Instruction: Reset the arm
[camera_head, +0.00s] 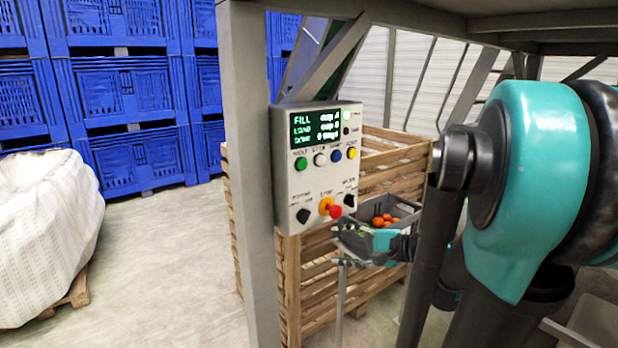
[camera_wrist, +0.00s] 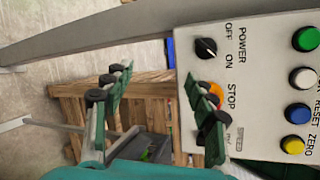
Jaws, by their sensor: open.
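My gripper (camera_head: 352,240) is in front of the lower part of a control box, below its knobs, in the head view. In the wrist view my gripper (camera_wrist: 156,76) is open, with nothing between its two green fingers. The right finger overlaps the control box (camera_wrist: 270,30) in that view and partly covers the stop button (camera_wrist: 216,90). Whether it touches the box cannot be told. The teal arm fills the right side of the head view, raised and bent.
The control box (camera_head: 292,185) hangs on a grey post (camera_head: 247,130), with a lit screen, coloured buttons and knobs. Behind are a wooden crate (camera_head: 385,160) and a grey bin (camera_head: 404,212) holding orange fruit. Blue crates (camera_head: 120,95) and a white sack (camera_head: 45,235) stand left. Floor between is clear.

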